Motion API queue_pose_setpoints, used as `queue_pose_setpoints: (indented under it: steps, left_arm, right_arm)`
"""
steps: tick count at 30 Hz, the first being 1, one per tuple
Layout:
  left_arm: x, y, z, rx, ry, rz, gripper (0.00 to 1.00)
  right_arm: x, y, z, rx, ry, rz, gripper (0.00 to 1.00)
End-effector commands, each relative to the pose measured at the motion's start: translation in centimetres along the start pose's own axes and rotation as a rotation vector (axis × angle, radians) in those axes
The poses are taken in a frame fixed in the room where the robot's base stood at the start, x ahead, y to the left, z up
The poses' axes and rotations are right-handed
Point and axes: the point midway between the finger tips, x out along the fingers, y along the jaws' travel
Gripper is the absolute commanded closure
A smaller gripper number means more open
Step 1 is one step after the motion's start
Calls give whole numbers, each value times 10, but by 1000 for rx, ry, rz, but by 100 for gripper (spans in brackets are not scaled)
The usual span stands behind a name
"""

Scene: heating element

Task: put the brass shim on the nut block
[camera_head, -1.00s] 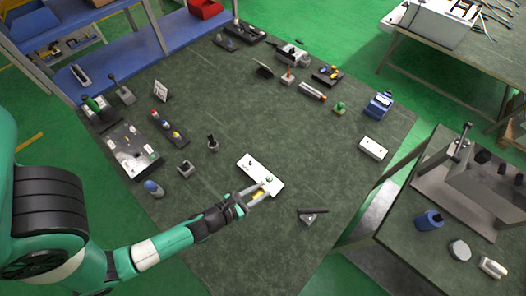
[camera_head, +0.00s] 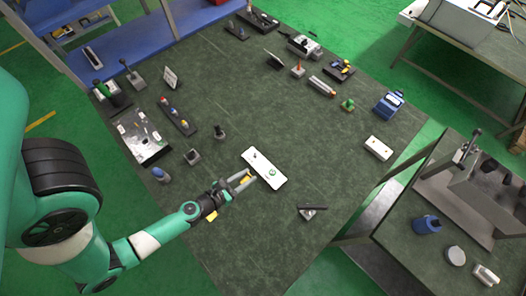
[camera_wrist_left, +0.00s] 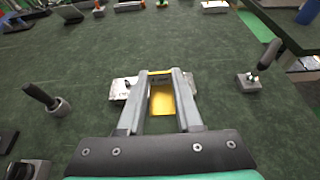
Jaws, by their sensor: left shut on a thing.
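The brass shim (camera_head: 247,177) is a small yellow plate between the fingers of my left gripper (camera_head: 248,175), close to the white plate in the head view. In the left wrist view the shim (camera_wrist_left: 162,97) fills the gap between the fingers of the gripper (camera_wrist_left: 160,73), which is shut on it. A white plate (camera_head: 268,172) with a small dark part and a green mark lies behind them; in the left wrist view it is partly hidden by the fingers. I cannot tell for certain which block is the nut block. My right gripper is not in view.
A white block (camera_head: 378,148) with small dots lies near the right table edge.

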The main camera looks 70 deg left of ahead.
Motion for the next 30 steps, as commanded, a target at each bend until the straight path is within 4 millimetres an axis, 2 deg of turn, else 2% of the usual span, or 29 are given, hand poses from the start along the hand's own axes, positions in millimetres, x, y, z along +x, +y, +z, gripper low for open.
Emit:
queue_pose_setpoints:
  steps: [8, 9, 12, 15, 23, 27, 30]
  left_arm:
    - [84, 28, -3, -1, -5, 4, 100]
    - [96, 29, -19, -1, -3, 2, 100]
    - [118, 34, -31, 0, -2, 1, 100]
    - [130, 37, -35, 0, -3, 0, 100]
    - [140, 39, -39, 0, -3, 1, 100]
    - [153, 40, -64, -1, -1, 0, 100]
    - [156, 40, -71, 0, -2, 0, 100]
  right_arm:
    - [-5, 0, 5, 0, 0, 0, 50]
    - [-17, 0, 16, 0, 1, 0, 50]
    - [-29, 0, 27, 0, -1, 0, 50]
    - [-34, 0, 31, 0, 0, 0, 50]
    - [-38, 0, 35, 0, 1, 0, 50]
    - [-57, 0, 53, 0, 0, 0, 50]
    - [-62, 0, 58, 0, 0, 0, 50]
